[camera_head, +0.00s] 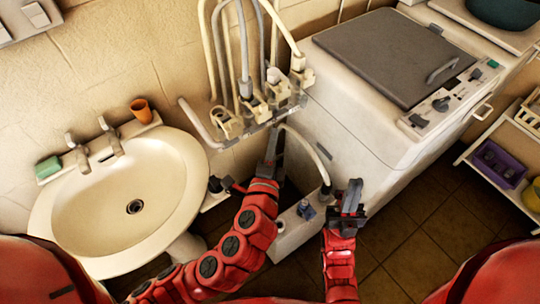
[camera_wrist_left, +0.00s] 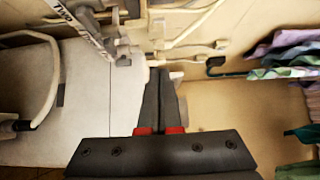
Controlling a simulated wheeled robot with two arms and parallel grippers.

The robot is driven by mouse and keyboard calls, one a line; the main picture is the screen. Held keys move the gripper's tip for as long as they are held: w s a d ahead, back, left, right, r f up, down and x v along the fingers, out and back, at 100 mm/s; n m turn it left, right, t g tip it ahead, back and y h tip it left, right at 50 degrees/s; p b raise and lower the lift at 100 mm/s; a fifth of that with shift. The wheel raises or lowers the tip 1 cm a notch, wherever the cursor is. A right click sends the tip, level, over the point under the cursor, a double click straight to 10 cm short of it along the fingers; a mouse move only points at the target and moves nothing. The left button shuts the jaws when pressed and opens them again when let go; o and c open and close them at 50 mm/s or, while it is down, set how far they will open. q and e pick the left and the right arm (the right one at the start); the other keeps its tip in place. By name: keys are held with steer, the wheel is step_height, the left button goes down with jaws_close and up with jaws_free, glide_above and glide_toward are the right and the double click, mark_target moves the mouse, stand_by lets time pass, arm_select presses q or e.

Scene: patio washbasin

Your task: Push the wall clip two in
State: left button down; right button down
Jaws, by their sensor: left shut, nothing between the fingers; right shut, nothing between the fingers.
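A row of pale wall clips sits on a clear bracket (camera_head: 262,112) on the wall, with hoses rising from it. The clips include one at the left end (camera_head: 228,122), one beside it (camera_head: 254,107) and one further right (camera_head: 278,92). I cannot tell for sure which is clip two. A strip with lettering that seems to start with "Two" (camera_wrist_left: 82,27) shows in the left wrist view. My left gripper (camera_head: 273,142) is shut and empty, just below the bracket; its fingers show in the left wrist view (camera_wrist_left: 160,95). My right gripper (camera_head: 350,192) is shut and empty, further right and lower.
A washbasin (camera_head: 180,165) stands left, with an orange cup (camera_head: 141,110) and green soap (camera_head: 47,168). A white washing machine (camera_head: 350,125) stands close right of my left gripper. A hose (camera_head: 310,150) runs down to a low pale box (camera_head: 298,225). Coloured cloths (camera_wrist_left: 290,55) hang right.

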mark_target(257, 114)
arm_select(q)
steer(key=w+p, duration=0.1)
steer(key=w, duration=0.1)
steer(key=w+a+p, duration=0.1)
steer(key=w, duration=0.1)
steer(key=w+p, duration=0.1)
steer(key=w, duration=0.1)
steer(key=shift+w+a+r+p, duration=0.1)
steer(key=shift+w+a+p, duration=0.25)
steer(key=shift+w+a, duration=0.05)
steer(key=w+a, duration=0.2)
steer(key=w, duration=0.1)
steer(key=shift+w+a, duration=0.15)
steer(key=shift+a, duration=0.1)
